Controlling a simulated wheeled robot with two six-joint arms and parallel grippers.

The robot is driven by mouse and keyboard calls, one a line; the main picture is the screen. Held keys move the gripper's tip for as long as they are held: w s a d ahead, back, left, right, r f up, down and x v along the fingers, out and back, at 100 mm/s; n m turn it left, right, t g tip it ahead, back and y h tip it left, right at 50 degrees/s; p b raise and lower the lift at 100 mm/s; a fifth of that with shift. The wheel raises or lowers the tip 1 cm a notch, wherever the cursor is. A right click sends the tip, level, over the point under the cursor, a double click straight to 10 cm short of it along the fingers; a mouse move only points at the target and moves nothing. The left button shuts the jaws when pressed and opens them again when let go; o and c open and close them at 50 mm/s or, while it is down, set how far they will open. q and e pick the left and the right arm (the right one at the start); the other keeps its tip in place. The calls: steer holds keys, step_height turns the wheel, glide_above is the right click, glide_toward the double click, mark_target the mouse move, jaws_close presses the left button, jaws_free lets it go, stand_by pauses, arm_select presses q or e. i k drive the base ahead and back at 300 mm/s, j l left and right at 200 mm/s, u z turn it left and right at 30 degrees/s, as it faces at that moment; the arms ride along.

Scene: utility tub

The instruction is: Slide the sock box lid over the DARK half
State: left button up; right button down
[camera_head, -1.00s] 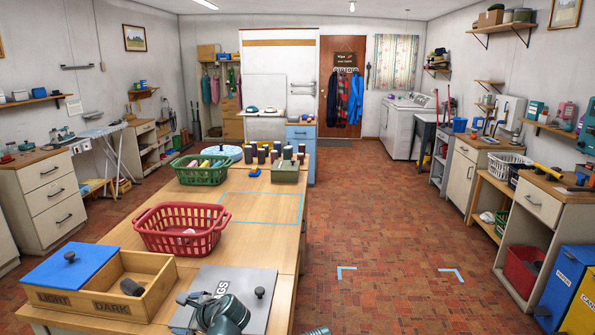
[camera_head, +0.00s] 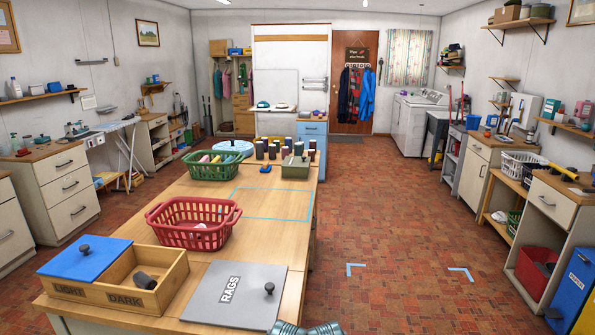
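The sock box (camera_head: 70,292) is a wooden two-part box at the near left end of the table, with LIGHT and DARK on its front. Its blue lid (camera_head: 72,264) with a dark knob (camera_head: 85,249) lies over the LIGHT half on the left. The DARK half (camera_head: 170,287) is uncovered, and a dark rolled sock (camera_head: 145,281) lies in it. A piece of my own arm shows at the bottom edge, right of the box. No fingertips of either gripper show.
A grey lid marked RAGS (camera_head: 212,296), with a dark knob, lies flat right of the box. A red basket (camera_head: 190,239) stands just behind the box. Farther back are a green basket (camera_head: 213,172) and several spools. A blue outline (camera_head: 272,218) marks clear tabletop.

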mark_target(90, 255)
steer(key=u, duration=1.45)
steer(key=z, duration=0.35)
steer(key=i+j+z, duration=0.15)
steer(key=z, duration=0.2)
steer(key=i+j+z, duration=0.15)
steer(key=j+z, duration=0.25)
steer(key=i+j+z, duration=0.1)
steer(key=j, duration=0.4)
steer(key=i+j+z, duration=0.1)
steer(key=j, duration=0.45)
steer(key=i+j, duration=0.2)
steer(key=j, duration=0.35)
steer(key=i+j+z, duration=0.15)
steer(key=j, duration=0.35)
